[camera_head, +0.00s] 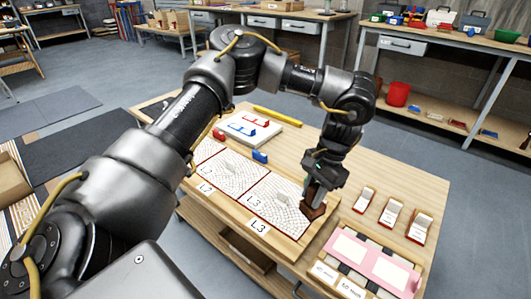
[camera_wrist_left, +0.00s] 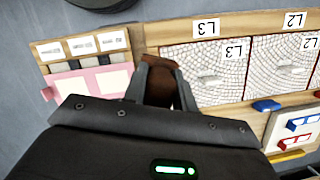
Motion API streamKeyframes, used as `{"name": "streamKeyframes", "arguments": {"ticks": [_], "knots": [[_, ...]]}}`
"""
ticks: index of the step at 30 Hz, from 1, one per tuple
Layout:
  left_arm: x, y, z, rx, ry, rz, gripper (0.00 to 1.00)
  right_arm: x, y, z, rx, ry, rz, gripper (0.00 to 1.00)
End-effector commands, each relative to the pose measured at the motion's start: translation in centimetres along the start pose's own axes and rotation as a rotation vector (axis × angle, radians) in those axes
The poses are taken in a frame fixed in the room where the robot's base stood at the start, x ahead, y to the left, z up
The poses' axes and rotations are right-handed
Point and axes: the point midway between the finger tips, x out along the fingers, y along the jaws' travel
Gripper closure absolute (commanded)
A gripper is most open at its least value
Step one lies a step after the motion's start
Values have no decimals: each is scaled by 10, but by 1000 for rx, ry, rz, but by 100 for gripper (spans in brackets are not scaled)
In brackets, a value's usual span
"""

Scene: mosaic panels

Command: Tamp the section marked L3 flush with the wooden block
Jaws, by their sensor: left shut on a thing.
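The L3 section (camera_head: 268,217) is a red-edged panel of pale mosaic tiles with a small grey piece near its middle; an L3 label (camera_head: 259,225) sits on the wood in front. It also shows in the wrist view (camera_wrist_left: 195,91). My left gripper (camera_head: 318,193) points down at the right end of L3, shut on the brown wooden block (camera_head: 313,211). In the wrist view the block (camera_wrist_left: 163,66) shows between the fingers, beside L3's edge. I cannot tell whether the block touches the panel. My right gripper is not in view.
The similar L2 section (camera_head: 222,183) adjoins L3. A white board with red and blue handles (camera_head: 249,130) and a blue block (camera_head: 260,156) lie behind. A pink tray (camera_head: 347,247) and several small labelled pieces (camera_head: 391,212) stand to the right. Bare wood surrounds them.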

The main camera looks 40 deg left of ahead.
Motion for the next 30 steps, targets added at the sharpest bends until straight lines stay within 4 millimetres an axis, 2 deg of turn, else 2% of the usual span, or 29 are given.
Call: {"name": "streamKeyframes", "arguments": {"ticks": [8,15,24,30], "knots": [[5,-43,-34,724,-1,-206,96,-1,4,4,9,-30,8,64],[15,-97,-52,1366,3,-379,96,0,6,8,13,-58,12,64],[28,-169,-56,2016,7,-560,96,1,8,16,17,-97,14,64],[37,-211,-50,2349,5,-652,96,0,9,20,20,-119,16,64]]}}
